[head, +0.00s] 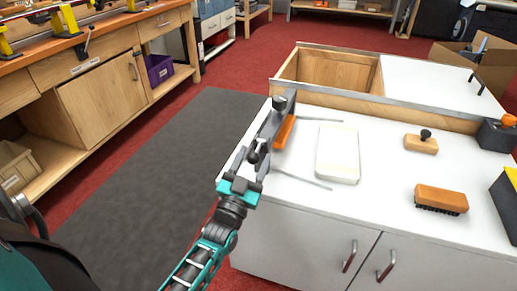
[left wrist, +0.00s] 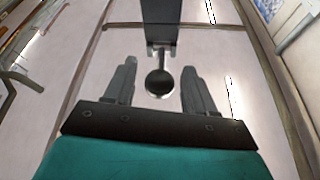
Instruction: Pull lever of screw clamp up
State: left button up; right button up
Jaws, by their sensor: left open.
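A dark grey screw clamp (head: 269,126) sits at the left edge of the white bench top, beside an orange piece (head: 285,131). A dark ball-ended lever (head: 253,157) sticks out from its near end. My left gripper (head: 257,167) reaches up from the front, with its fingers at this end of the clamp. In the left wrist view, the ball knob (left wrist: 159,83) and its short stem lie between the two open fingers of the gripper (left wrist: 158,75), with visible gaps on both sides. My right gripper is not in view.
On the white bench top (head: 385,185) are a pale block (head: 338,153), a wooden knobbed block (head: 421,144) and a brush (head: 441,199). An open wooden compartment (head: 325,72) lies behind. A wooden workbench (head: 95,65) stands at the left, across a dark mat (head: 150,170).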

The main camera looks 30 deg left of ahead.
aim_at(259, 147)
pick_arm(q)
jog(key=shift+x, duration=1.9)
jog(key=shift+c, duration=0.4)
grip_shut()
